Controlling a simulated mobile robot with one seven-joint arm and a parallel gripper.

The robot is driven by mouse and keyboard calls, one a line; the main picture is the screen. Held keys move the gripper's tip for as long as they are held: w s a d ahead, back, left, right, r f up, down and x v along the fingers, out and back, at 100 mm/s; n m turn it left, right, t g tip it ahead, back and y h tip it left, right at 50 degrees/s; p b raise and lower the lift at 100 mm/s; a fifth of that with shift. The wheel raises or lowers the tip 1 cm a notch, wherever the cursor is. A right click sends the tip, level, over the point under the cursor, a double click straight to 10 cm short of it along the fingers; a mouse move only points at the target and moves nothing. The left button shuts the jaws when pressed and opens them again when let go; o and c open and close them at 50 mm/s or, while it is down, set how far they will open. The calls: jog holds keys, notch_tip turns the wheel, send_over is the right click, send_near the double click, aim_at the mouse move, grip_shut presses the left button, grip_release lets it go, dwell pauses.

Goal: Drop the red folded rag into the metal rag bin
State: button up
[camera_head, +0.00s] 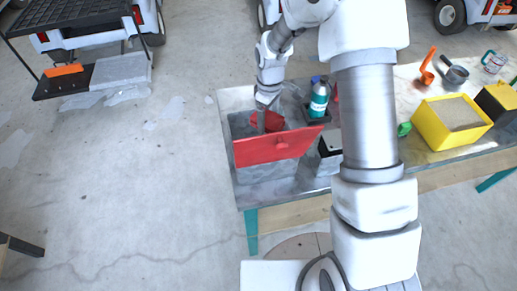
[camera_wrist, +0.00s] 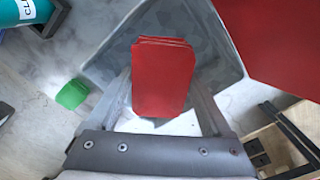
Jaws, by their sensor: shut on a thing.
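The red folded rag (camera_wrist: 162,78) is clamped between the two fingers of my gripper (camera_wrist: 160,100). In the head view, the rag (camera_head: 270,122) shows at the end of my gripper (camera_head: 262,121), over the opening of the metal rag bin (camera_head: 262,173). The bin is grey and boxy, with its red lid (camera_head: 275,148) swung open on the near side. In the wrist view, the bin's grey mottled metal (camera_wrist: 115,58) lies behind the rag and the lid (camera_wrist: 280,40) is at upper right. I cannot tell how deep the rag sits.
A teal bottle (camera_head: 318,100) stands in a dark holder right of the bin. Further right on the workbench are a green object (camera_head: 404,129), a yellow box (camera_head: 450,122), a pot (camera_head: 455,73) and a mug (camera_head: 494,62). Open floor (camera_head: 130,190) lies left.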

notch_tip(320, 180, down, 4)
jog(key=shift+f+b, duration=0.25)
jog(key=shift+b, duration=0.9)
jog(key=o, duration=1.1)
notch_tip(320, 180, up, 17)
jog(key=shift+r, duration=0.2)
